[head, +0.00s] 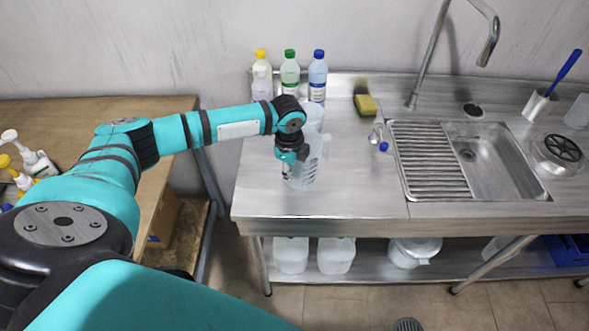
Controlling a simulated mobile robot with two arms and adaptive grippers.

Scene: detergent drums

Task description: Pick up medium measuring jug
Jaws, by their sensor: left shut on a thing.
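A clear measuring jug with dark markings (305,177) is upright on or just above the left part of the steel counter (370,197); I cannot tell if it touches the surface. My left gripper (286,171) points down at the jug's left side and is shut on it. The gripper covers part of the jug's left wall and rim. Another clear jug (314,113) stands just behind, partly hidden by my left wrist. My right gripper is not in view.
Bottles with yellow, green (290,72) and blue caps stand at the back left. A yellow sponge (366,105), a tap (428,60) and the sink (478,155) lie to the right. White containers (336,255) sit on the lower shelf. A wooden table (60,112) holds spray bottles (35,160).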

